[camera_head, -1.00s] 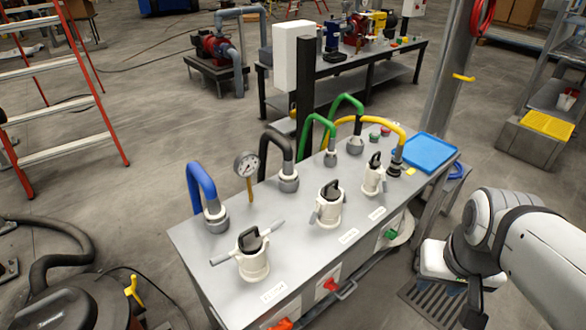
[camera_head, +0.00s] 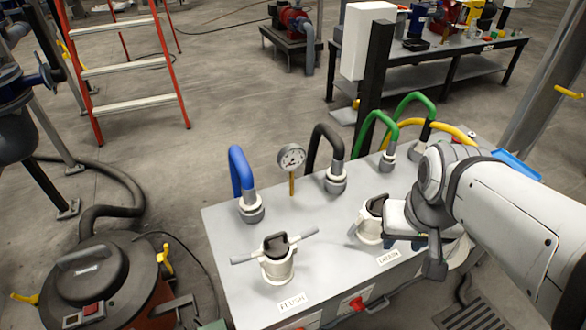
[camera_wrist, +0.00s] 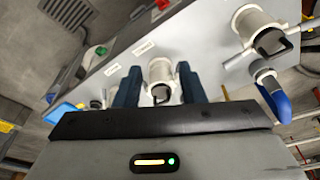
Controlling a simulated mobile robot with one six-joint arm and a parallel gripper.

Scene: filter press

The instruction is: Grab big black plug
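A white fitting with a black plug (camera_head: 277,243) and a grey crossbar stands on the front left of the grey bench. A second white fitting (camera_head: 368,232) with a black looped plug (camera_head: 376,205) stands to its right, partly covered by my gripper (camera_head: 405,220). In the wrist view my gripper (camera_wrist: 160,72) is open, with its two dark blue fingers apart. The second fitting's black plug (camera_wrist: 160,94) shows between them. I cannot tell whether the fingers touch it. The crossbar fitting's plug (camera_wrist: 270,42) is at the upper right there. My arm hides the bench's right part.
On the bench (camera_head: 320,230) stand a blue hose (camera_head: 240,172), a pressure gauge (camera_head: 291,157), a black hose (camera_head: 326,142), green hoses (camera_head: 375,125) and a yellow hose (camera_head: 450,131). A red knob (camera_head: 357,303) is on the front. A vacuum (camera_head: 92,275) stands on the floor at left.

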